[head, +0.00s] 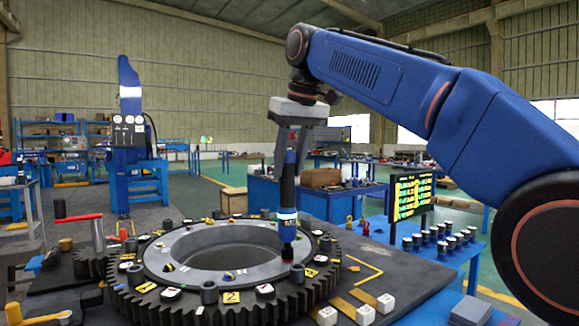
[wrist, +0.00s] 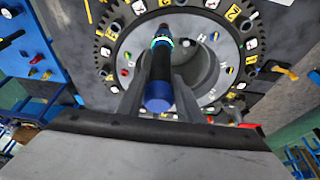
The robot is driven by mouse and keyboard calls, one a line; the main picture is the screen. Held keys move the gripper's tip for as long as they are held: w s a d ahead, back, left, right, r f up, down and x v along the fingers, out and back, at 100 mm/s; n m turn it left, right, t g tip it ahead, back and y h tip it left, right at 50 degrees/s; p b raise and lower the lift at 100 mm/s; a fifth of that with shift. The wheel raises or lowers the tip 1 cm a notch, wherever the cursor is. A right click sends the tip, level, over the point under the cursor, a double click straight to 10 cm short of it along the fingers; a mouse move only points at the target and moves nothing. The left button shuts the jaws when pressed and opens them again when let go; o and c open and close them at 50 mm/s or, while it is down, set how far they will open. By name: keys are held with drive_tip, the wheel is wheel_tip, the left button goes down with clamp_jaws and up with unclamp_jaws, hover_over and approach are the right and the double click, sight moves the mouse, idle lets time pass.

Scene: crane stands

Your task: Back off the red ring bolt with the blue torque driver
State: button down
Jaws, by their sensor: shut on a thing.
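The blue torque driver (head: 288,190) stands about upright over the near right part of the grey ring (head: 160,275), with a dark shaft and a glowing pale band. My gripper (head: 291,158) is shut on its upper part. In the wrist view, the driver (wrist: 159,70) lies between the two fingers of my gripper (wrist: 158,88). Its lower end is at the ring's flange in the head view; whether it touches a bolt I cannot tell. A small red spot on the ring (wrist: 124,72) shows in the wrist view, possibly the red bolt. Any bolt beneath the driver is hidden.
A toothed gear (head: 255,312) surrounds the ring, with numbered tags and dark posts. A red crank handle (head: 78,217) stands at left. A lit display (head: 411,194) and several dark cylinders (head: 443,240) stand on the blue table at right. White lettered cubes (head: 365,314) lie in front.

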drive_tip(key=shift+s+r, duration=0.1)
drive_tip(key=shift+r, duration=2.25)
drive_tip(key=shift+d, duration=0.1)
